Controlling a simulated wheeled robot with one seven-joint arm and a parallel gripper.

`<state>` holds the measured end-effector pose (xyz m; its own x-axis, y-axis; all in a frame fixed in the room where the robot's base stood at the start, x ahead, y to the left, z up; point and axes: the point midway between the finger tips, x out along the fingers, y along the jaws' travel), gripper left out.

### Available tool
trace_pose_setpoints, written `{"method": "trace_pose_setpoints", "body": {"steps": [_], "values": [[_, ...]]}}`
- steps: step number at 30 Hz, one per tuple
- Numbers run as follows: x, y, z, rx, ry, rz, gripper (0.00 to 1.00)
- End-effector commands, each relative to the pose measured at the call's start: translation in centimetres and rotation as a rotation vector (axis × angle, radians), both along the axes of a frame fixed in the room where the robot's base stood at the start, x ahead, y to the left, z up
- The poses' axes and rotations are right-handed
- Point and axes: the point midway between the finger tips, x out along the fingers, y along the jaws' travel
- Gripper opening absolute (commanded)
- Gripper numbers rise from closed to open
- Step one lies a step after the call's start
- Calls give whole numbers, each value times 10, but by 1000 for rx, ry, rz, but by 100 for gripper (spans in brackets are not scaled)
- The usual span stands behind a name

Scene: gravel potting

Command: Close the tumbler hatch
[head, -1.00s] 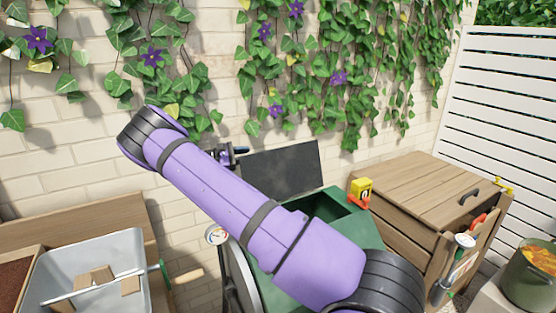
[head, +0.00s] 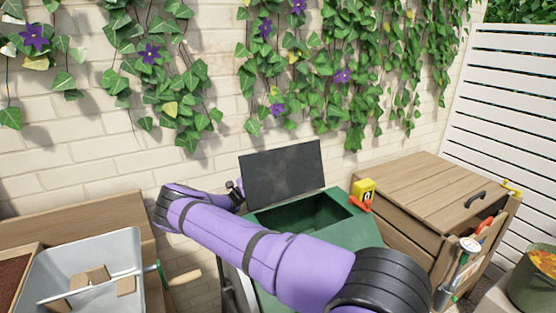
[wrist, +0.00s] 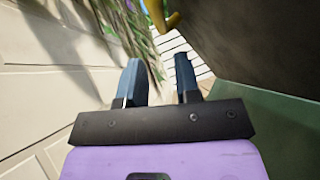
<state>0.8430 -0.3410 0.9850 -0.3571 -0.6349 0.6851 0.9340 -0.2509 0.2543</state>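The tumbler hatch (head: 283,172) is a dark grey panel standing up, open, at the back of the green tumbler (head: 350,229). The tumbler's rectangular opening in front of it is uncovered. My gripper (head: 237,187) is low by the hatch's left edge in the head view, small and partly hidden by my arm. In the wrist view my gripper (wrist: 159,60) has its fingers apart with nothing between them. The hatch (wrist: 262,45) fills the upper right there, beside the right finger, above the green tumbler (wrist: 275,112). I cannot tell whether the gripper touches the hatch.
A brick wall (head: 100,160) with ivy stands close behind. A yellow tag-like device (head: 364,190) sits at the tumbler's right rim. A wooden box (head: 430,195) stands right. A grey tub (head: 125,250) with wooden blocks stands left. A yellow part (wrist: 160,15) shows in the wrist view.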

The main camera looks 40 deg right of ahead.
Motion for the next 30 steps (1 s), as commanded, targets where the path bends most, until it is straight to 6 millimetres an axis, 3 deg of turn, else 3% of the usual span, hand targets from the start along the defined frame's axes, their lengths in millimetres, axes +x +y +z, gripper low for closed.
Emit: {"method": "trace_pose_setpoints", "body": {"steps": [15,29,30], "values": [[-30,-52,57,1,-2,-1,30],[-34,-60,65,2,-2,-1,30],[-34,-60,65,2,-2,-1,26]]}}
